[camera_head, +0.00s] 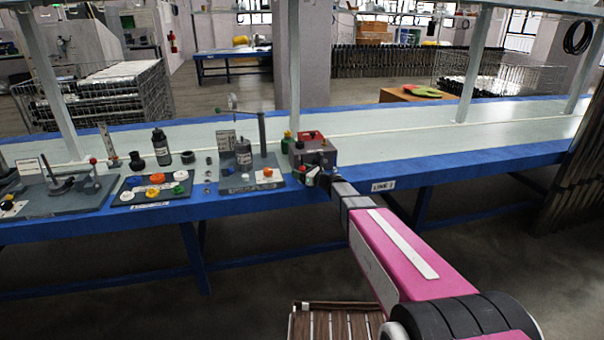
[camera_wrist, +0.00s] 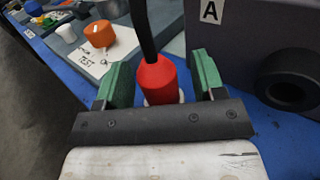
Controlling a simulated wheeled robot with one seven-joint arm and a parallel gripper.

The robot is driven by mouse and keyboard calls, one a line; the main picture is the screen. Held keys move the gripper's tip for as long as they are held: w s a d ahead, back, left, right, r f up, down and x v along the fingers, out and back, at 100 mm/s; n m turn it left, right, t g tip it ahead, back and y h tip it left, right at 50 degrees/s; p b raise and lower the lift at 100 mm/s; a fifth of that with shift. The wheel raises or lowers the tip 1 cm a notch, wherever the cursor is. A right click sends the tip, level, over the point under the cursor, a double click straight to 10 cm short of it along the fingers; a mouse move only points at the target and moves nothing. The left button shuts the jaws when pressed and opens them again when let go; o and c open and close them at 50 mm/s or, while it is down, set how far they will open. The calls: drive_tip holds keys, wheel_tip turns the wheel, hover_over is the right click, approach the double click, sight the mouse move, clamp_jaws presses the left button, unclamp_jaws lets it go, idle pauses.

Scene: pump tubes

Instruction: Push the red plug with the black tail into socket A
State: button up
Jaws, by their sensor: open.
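In the wrist view the red plug (camera_wrist: 158,82) with its black tail (camera_wrist: 141,28) stands between the two green fingers of my gripper (camera_wrist: 160,76). The fingers are open, with a gap showing on the plug's right side; contact on its left is hard to tell. A little white shows at the plug's base; the rest of the base is hidden by my gripper. The black ring-shaped socket (camera_wrist: 291,80) is on the dark box's face at the right, and the label A (camera_wrist: 209,11) is above and left of it. In the head view my gripper (camera_head: 313,177) is at the grey box (camera_head: 322,157).
In the head view several boards with parts stand left of the box. The blue-edged bench (camera_head: 420,140) is clear to the right.

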drive_tip(key=shift+w+a, duration=0.35)
drive_tip(key=shift+a, duration=0.15)
drive_tip(key=c, duration=1)
drive_tip(key=shift+r, duration=0.1)
